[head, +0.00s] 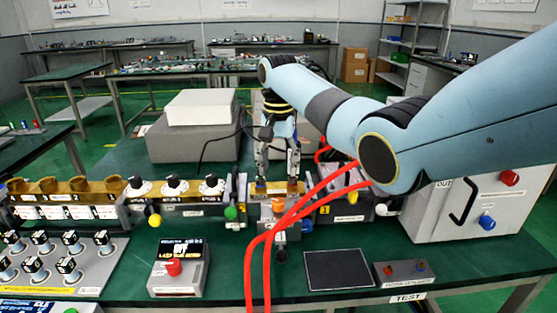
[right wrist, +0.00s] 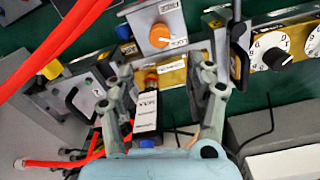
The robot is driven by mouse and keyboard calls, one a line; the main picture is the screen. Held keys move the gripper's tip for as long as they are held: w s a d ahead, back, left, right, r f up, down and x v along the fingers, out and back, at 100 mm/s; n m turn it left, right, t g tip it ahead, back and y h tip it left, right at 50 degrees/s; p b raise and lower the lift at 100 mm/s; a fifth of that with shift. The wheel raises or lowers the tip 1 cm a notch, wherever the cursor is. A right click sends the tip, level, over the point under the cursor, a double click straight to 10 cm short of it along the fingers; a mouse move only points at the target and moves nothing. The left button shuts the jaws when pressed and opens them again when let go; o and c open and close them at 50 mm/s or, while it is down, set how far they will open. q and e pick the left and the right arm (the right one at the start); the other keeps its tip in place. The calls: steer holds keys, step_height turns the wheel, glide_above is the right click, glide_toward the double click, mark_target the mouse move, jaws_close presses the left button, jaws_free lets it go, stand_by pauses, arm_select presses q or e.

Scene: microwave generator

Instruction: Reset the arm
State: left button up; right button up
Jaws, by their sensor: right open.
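My right arm (head: 345,120) comes in from the right in the head view and bends down over the middle of the bench. Its gripper (head: 278,175) points down with the fingers apart, over the microwave bench assembly. My left gripper is not in view.
An orange knob (head: 278,205) sits just in front of the gripper. A grey box (head: 195,140) stands behind to the left, and a large white cabinet (head: 480,205) to the right. A red-button display box (head: 176,270) stands in front.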

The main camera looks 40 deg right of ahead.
steer(key=shift+r, duration=0.6)
